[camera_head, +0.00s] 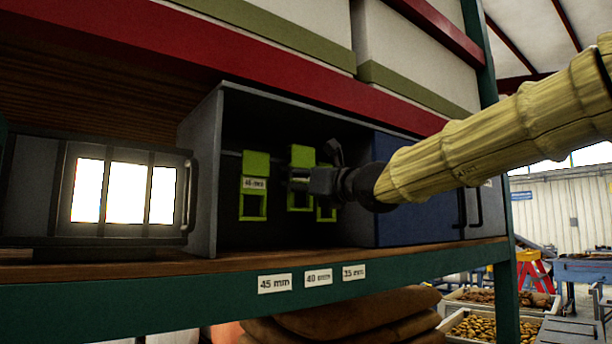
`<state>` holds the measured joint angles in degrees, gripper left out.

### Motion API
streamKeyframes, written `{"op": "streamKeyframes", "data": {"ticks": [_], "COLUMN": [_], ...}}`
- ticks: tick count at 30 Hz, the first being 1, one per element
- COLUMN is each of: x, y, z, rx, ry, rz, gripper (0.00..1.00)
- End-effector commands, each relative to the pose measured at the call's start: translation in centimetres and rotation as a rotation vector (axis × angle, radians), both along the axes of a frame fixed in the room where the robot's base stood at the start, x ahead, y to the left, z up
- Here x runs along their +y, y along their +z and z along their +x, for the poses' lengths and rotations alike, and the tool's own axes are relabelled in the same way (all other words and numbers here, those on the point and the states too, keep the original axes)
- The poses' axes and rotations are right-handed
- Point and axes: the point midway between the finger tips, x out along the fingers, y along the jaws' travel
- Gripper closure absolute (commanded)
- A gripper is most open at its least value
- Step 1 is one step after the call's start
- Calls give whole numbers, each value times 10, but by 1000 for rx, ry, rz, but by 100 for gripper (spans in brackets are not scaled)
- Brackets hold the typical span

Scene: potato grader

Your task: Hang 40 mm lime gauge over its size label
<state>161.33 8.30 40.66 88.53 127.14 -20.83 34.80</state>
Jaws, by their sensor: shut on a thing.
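Several lime gauges are inside an open-fronted grey cabinet on the shelf. The left gauge (256,163) hangs from a rail, with a white tag that seems to read 45 mm. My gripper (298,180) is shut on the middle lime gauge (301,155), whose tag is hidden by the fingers. A third lime gauge (327,212) shows only in part behind my gripper. The size labels 45 mm (275,283), 40 mm (319,278) and 35 mm (354,272) are on the green shelf edge below the cabinet.
The grey cabinet (207,165) has side walls close around the gauges. A blue panel with a handle (420,208) stands to the right, and a barred door with a handle (50,190) to the left. Brown sacks (350,318) lie under the shelf edge (150,310).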

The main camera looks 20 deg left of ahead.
Motion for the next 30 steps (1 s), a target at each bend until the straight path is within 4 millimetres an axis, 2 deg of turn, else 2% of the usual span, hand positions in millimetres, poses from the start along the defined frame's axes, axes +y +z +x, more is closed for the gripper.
{"op": "streamKeyframes", "data": {"ticks": [16, 18, 30], "x": [26, 25, 25], "y": [2, -7, -16], "z": [20, 19, 19], "rx": [0, -1, -1], "ry": [1, 0, 0], "rz": [0, 1, 0], "gripper": [65, 65, 65]}}
